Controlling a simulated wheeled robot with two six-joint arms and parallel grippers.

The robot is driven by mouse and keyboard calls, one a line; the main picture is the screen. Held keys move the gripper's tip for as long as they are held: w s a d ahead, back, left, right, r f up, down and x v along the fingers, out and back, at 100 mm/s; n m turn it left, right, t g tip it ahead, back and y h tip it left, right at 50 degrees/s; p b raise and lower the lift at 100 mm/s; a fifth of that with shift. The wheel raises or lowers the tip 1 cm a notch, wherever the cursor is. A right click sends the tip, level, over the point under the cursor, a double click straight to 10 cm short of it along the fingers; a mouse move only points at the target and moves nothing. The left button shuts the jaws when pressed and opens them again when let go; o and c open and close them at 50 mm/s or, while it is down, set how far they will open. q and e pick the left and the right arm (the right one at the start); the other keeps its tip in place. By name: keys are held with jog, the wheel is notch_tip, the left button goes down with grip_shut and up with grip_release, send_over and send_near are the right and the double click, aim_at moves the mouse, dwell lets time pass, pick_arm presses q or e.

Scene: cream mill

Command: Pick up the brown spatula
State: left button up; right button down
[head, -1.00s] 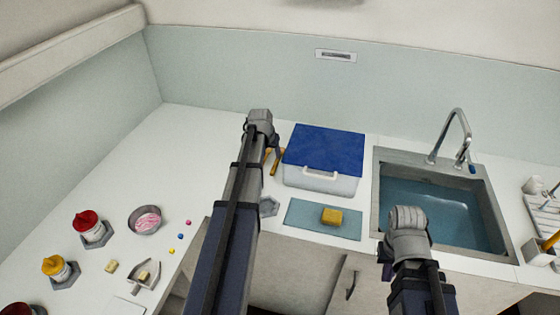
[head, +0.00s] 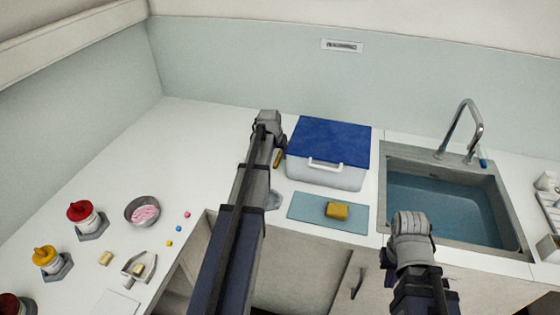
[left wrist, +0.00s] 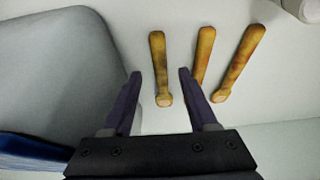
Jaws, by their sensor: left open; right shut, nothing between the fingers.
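Three brown wooden utensils lie side by side on the white counter in the left wrist view: a left one (left wrist: 159,68), a middle one (left wrist: 201,62) and a right one (left wrist: 239,62). I cannot tell which is the spatula. My left gripper (left wrist: 159,74) is open and empty, and the left utensil shows between its fingertips; whether it is at the same height is unclear. In the head view, my left gripper (head: 268,128) is left of the blue-lidded box, mostly covering the utensils; a brown piece (head: 278,159) shows beside it. My right gripper (head: 410,235) is shut near the sink's front left edge.
The blue-lidded box (head: 326,174) stands close right of the left gripper. A blue mat (head: 300,206) with a yellow sponge (head: 338,210) lies before it. The sink (head: 385,200) is farther right. A bowl (head: 142,211) and bottles stand left. The back left counter is clear.

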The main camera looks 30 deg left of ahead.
pick_arm(q)
jog(key=shift+b+x, duration=0.35)
jog(key=shift+x, duration=0.5)
jog(key=shift+a, duration=0.1)
jog(key=shift+r, duration=0.1)
jog(key=shift+c, duration=0.5)
grip_shut()
